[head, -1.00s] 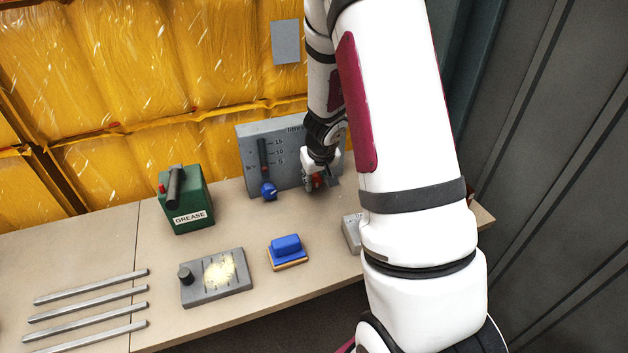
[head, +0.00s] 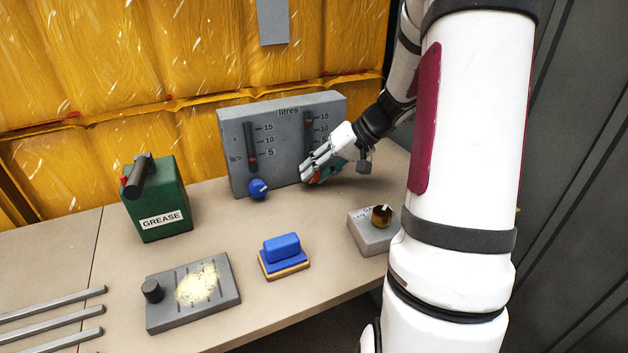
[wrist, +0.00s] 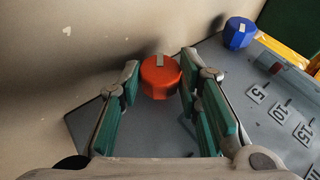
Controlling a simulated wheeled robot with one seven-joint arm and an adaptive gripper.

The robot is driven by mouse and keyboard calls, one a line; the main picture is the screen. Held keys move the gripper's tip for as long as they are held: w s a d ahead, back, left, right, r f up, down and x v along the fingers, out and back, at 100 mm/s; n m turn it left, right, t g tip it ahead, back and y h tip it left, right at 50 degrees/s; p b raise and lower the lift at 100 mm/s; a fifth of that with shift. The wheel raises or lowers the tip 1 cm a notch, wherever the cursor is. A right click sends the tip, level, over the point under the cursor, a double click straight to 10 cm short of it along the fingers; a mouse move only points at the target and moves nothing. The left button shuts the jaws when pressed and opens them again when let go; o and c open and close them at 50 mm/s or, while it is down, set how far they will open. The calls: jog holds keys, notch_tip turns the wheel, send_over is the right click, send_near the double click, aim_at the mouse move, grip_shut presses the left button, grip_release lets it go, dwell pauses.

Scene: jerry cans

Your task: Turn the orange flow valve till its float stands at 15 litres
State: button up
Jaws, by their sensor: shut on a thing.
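The orange flow valve (wrist: 160,78) is a round knob with a pale pointer mark, between the two fingers of my gripper (wrist: 160,70) in the wrist view. In the head view my gripper (head: 318,172) is at the lower right of the grey gauge panel (head: 285,150), shut on the valve, which is mostly hidden. The panel has two scales marked in litres. The right scale's red float (head: 309,121) shows close to the 15 mark, seemingly slightly below it; the exact level is hard to tell. The left scale's red float (head: 252,161) is low, a little under 5.
A green grease can (head: 157,205), a grey plate with yellow grains (head: 170,315), a blue block (head: 283,255) and a grey box with a brass knob (head: 370,237) stand on the bench. Metal bars lie left.

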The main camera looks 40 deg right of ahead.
jog(key=shift+d+f+y+b, duration=0.2)
jog(key=shift+y+b, duration=0.25)
jog(key=shift+y, duration=0.25)
jog(key=shift+r, duration=0.1)
jog(key=o, duration=1.1)
jog(key=shift+o, duration=0.2)
jog(key=shift+a, duration=0.1)
